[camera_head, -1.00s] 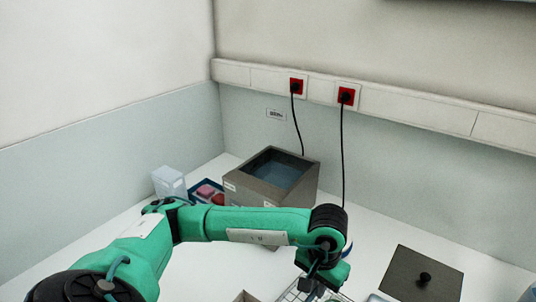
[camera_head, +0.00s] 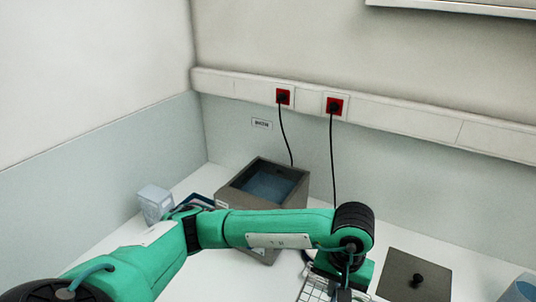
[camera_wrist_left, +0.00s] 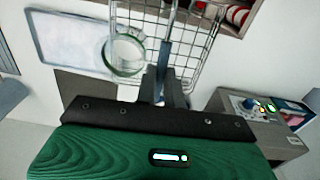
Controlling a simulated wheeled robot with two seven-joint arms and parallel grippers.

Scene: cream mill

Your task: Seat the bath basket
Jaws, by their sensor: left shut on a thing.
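The wire basket (camera_head: 313,290) shows at the bottom edge of the head view, partly hidden by my left wrist. In the left wrist view its wire mesh (camera_wrist_left: 205,48) hangs beyond the fingers. My left gripper (camera_wrist_left: 163,92) is shut on the basket's blue-grey upright handle (camera_wrist_left: 164,58). The bath (camera_head: 297,191) is a grey, square, open box with bluish liquid inside, left of and behind the gripper. Its front is partly hidden by my left arm. A grey box with a control panel (camera_wrist_left: 247,104), which looks like the bath, shows right of the gripper. My right gripper is not in view.
A dark flat lid with a black knob (camera_head: 417,279) lies on the bench at right. A translucent container (camera_head: 155,203) stands left of the bath. The wrist view shows a pale tray (camera_wrist_left: 70,40), a round glass dish (camera_wrist_left: 123,56) and a box with red-and-white items (camera_wrist_left: 236,15).

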